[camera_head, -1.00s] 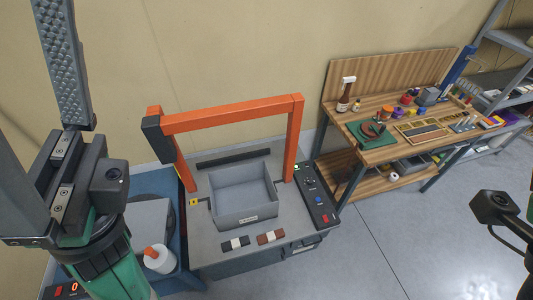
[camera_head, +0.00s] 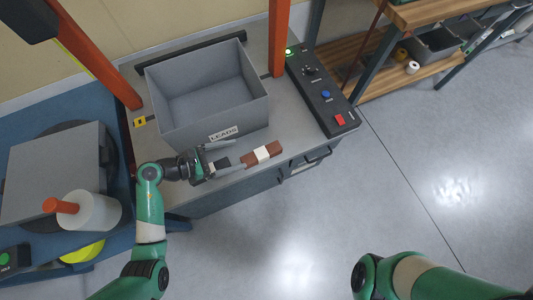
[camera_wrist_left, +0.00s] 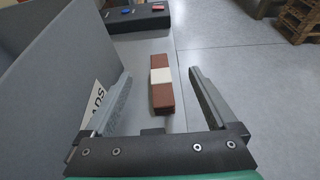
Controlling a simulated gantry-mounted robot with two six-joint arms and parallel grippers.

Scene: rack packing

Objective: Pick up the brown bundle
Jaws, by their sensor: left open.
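The brown bundle (camera_head: 262,153), with a white band round its middle, lies on the grey bench top in front of the grey bin. My left gripper (camera_head: 232,156) is open just to its left and points toward it. In the left wrist view, the brown bundle (camera_wrist_left: 162,98) lies lengthwise ahead, between the lines of the two open fingers (camera_wrist_left: 160,95), with gaps on both sides. Nothing is held. My right gripper is out of view; only part of my right arm shows at the lower right.
The grey bin (camera_head: 208,124) labelled LEADS stands close behind the bundle. A control panel (camera_head: 322,92) lies to the right. An orange frame (camera_head: 279,38) rises behind. The bench's front edge is near.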

